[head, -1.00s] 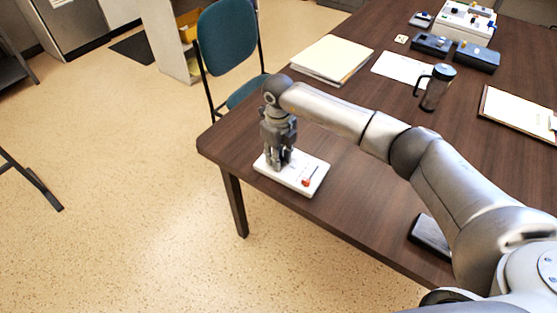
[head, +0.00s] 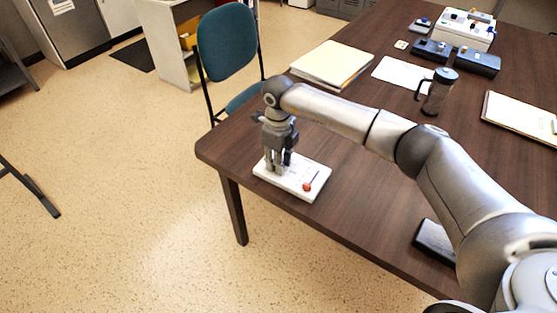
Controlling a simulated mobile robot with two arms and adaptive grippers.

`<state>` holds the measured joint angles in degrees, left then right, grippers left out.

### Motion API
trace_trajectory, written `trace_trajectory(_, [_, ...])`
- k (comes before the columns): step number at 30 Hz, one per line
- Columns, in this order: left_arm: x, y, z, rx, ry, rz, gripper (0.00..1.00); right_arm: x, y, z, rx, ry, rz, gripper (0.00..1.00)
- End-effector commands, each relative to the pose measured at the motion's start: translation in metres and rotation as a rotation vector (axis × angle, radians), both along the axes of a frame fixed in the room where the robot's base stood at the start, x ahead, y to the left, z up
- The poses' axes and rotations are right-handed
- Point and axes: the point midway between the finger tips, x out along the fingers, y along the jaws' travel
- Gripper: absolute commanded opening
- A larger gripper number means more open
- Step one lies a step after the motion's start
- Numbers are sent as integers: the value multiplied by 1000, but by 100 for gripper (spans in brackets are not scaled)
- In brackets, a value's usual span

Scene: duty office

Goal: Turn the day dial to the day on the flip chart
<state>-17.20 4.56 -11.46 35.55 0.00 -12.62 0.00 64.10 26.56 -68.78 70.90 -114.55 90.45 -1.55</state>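A white board (head: 313,181) lies flat near the table's left corner, with a small red-orange round part (head: 307,187) towards its right side. My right gripper (head: 278,166) points straight down over the left part of this board, its fingertips at or just above the surface. The fingers cover whatever is under them, so I cannot make out a dial or its day marks. I cannot tell whether the fingers are closed on something. No flip chart can be made out. My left gripper is out of view.
The brown table (head: 350,200) also bears a paper stack (head: 332,64), a white sheet (head: 400,73), a dark mug (head: 438,92), a clipboard (head: 520,115), dark boxes and a dark block (head: 434,241). A teal chair (head: 228,42) stands beyond the left edge.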

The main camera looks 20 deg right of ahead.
Motion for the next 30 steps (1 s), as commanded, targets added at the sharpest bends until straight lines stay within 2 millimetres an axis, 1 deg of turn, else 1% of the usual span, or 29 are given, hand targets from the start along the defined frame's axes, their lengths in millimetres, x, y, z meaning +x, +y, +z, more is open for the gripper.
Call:
trace_trajectory(1, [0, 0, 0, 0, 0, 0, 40, 1, 0, 1, 0, -1, 0, 31])
trace_trajectory(5, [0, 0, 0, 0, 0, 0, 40, 0, 0, 0, 0, -1, 0, 47])
trace_trajectory(6, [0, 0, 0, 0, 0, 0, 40, 0, 0, 0, 0, -1, 0, 49])
trace_trajectory(14, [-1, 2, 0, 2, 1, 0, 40, 0, 0, 1, -1, -1, -1, 49])
trace_trajectory(17, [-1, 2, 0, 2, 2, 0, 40, 1, 0, 6, 1, -2, 0, 49])
trace_trajectory(20, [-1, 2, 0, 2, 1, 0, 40, 2, 0, 19, 0, -6, 0, 49])
trace_trajectory(30, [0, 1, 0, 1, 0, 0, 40, 1, 0, 89, 0, -4, 0, 49])
